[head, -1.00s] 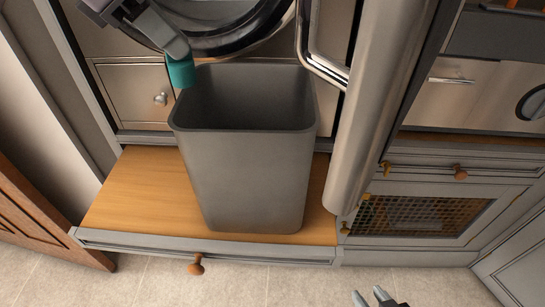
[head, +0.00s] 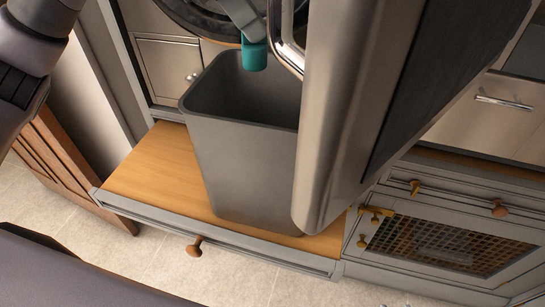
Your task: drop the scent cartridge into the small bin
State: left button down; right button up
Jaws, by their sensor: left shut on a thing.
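The scent cartridge (head: 254,55) is a small teal cylinder, held upright in the head view. My left gripper (head: 246,20) is shut on its upper end; the fingers come down from the top edge. The small bin (head: 240,165) is a tall dark grey open-topped box standing on a wooden shelf. In the picture the cartridge overlaps the back of the bin's opening; its exact height above the rim is hard to tell. The bin's right side is hidden behind a steel panel. The inside bottom of the bin is hidden. My right gripper is not in view.
A large steel panel (head: 360,100) with a tubular handle (head: 286,40) stands close to the bin's right side. The wooden shelf (head: 150,175) has bare room left of the bin. A cabinet with a mesh front (head: 440,245) is at lower right.

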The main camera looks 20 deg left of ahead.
aim_at(249, 43)
pick_arm(q)
notch_tip(249, 43, down, 4)
jog(key=b, duration=0.2)
jog(key=shift+r+b, duration=0.15)
jog(key=shift+b, duration=0.15)
jog(key=shift+f+b, duration=0.6)
jog(key=shift+f, duration=0.1)
jog(key=c, duration=1.1)
grip_release()
jog(key=shift+c, duration=0.2)
jog(key=shift+r, duration=0.15)
